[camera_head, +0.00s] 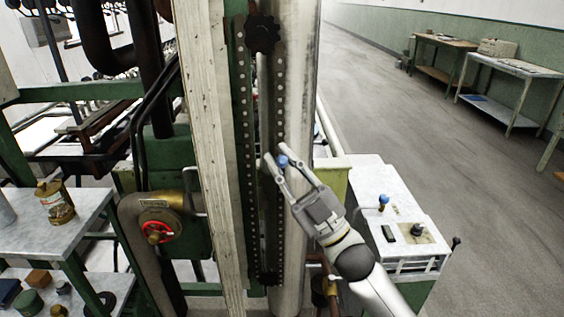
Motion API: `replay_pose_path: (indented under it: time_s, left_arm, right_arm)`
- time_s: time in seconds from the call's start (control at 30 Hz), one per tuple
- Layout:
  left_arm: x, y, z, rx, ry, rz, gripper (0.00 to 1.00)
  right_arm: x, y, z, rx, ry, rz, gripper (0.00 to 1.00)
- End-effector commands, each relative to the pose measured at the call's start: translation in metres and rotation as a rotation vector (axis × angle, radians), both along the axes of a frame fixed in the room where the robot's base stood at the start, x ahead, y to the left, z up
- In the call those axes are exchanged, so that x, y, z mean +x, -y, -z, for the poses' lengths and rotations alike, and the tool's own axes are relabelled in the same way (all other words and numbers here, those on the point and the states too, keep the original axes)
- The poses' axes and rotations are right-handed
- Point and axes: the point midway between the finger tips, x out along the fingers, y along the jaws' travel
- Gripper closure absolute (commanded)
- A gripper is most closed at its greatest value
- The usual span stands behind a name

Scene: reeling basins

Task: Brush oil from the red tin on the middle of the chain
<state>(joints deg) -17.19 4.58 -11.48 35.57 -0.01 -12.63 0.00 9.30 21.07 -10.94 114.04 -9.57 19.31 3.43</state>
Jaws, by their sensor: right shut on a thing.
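The chain (281,110) runs in a long upright loop between a dark upper sprocket (262,33) and a lower sprocket (268,278) on a green machine post. My right gripper (277,157) is at about the middle height of the chain's right strand. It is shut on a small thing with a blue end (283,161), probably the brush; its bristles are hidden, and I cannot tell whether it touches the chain. My left gripper is not in view.
The left bench (88,212) has a lower shelf with small boxes and a green tin (28,302). A control cabinet (365,180) with a blue knob stands right.

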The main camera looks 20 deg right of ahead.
Motion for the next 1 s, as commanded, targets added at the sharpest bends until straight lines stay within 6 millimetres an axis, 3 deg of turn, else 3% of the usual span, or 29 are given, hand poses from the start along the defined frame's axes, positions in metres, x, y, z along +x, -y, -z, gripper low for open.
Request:
replay_pose_path:
  time_s: [0.13, 0.33, 0.8, 1.0]
  left_arm:
    - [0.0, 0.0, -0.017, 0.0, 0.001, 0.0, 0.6]
    - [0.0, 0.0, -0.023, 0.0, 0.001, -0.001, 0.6]
    - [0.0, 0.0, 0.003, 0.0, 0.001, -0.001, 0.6]
    - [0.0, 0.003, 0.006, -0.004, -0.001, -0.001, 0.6]
  right_arm:
    - [0.0, 0.0, -0.02, -0.002, 0.002, 0.002, 1.0]
    - [0.001, 0.0, -0.025, -0.001, 0.001, 0.001, 1.0]
    - [-0.001, 0.0, 0.009, 0.001, -0.001, 0.001, 1.0]
    - [-0.001, 0.0, 0.014, 0.001, 0.0, 0.001, 1.0]
